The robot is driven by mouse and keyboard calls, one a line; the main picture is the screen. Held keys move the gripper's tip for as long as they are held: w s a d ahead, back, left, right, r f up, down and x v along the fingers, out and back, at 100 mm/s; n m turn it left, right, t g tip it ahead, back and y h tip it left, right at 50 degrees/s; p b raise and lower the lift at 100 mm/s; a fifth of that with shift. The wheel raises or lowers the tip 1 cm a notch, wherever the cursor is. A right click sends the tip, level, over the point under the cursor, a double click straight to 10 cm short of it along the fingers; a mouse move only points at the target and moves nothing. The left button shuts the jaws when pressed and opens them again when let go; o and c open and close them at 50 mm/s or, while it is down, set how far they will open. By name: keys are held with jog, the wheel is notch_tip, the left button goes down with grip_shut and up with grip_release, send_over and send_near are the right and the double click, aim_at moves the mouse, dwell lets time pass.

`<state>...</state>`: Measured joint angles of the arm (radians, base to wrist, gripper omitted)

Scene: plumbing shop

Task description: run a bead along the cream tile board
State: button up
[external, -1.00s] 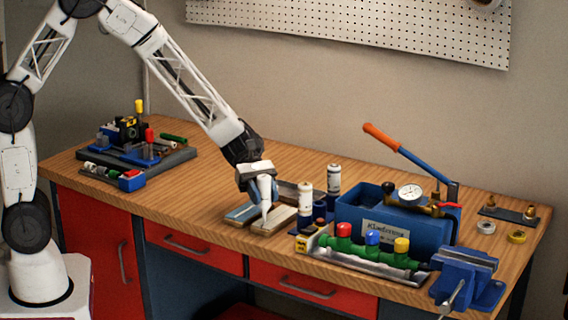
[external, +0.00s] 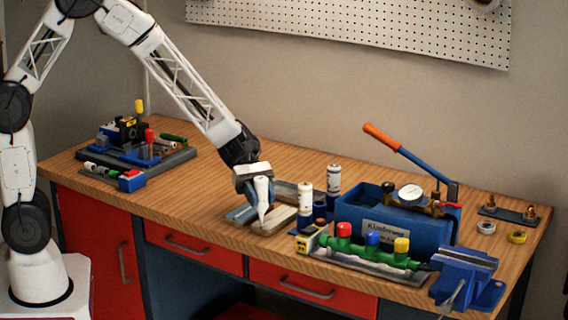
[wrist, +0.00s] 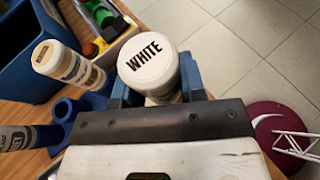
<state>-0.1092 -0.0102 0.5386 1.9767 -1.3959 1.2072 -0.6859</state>
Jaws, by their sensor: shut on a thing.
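My gripper (external: 261,188) is shut on a white cartridge (external: 262,204), upright with its tapered nozzle pointing down. In the wrist view the cartridge's round end (wrist: 148,60) reads "WHITE" between the blue fingers. The cream tile board (external: 281,217) lies on the bench just below, in a low wooden-edged tray next to a blue-grey board (external: 241,213). The nozzle tip is at the near left part of the cream board; I cannot tell whether it touches. No bead can be made out at this size.
A blue pump box (external: 350,215), a green valve manifold (external: 365,252) and a vise (external: 466,270) fill the right.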

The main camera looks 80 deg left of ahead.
aim_at(261, 178)
jog(key=shift+r, duration=0.2)
jog(key=shift+r, duration=3.3)
